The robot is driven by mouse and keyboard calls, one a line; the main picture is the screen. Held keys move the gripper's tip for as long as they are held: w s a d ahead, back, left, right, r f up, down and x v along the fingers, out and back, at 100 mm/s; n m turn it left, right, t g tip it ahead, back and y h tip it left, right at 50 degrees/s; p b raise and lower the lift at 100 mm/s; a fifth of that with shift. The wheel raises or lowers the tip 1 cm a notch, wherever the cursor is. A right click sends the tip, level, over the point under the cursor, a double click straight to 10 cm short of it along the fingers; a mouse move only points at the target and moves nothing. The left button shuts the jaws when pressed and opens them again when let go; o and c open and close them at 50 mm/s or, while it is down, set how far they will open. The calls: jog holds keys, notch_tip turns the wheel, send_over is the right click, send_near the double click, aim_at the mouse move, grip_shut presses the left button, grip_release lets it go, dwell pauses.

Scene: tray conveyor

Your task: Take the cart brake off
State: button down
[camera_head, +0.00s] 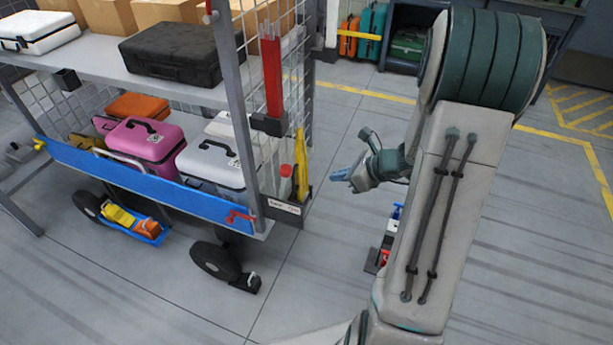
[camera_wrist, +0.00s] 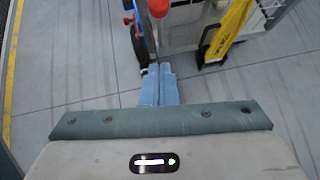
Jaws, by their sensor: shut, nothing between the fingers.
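The cart (camera_head: 190,195) stands on the left, with shelves, mesh sides and a blue front rail. At its near right corner a lever with a red knob (camera_head: 285,171) stands upright beside a yellow part, above a small labelled plate (camera_head: 284,206). The red knob also shows at the top of the wrist view (camera_wrist: 158,8), on a dark stem just beyond my fingertips. My gripper (camera_head: 340,175) is shut and empty, in the open air to the right of the lever, apart from it. Its blue fingers are together in the wrist view (camera_wrist: 159,72). The label is too small to read.
A black wheel (camera_head: 214,261) with a dark block beside it is under the cart's near corner. A pink case (camera_head: 150,142) and other cases fill the shelves. A red upright (camera_head: 271,75) rises above the lever. The floor right of the cart is mostly clear.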

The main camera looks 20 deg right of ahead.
jog(key=w+a+r+b+x, duration=0.1)
jog(key=r+x, duration=0.1)
jog(key=x, duration=1)
jog(key=shift+w+a, duration=0.3)
jog(key=shift+w, duration=0.05)
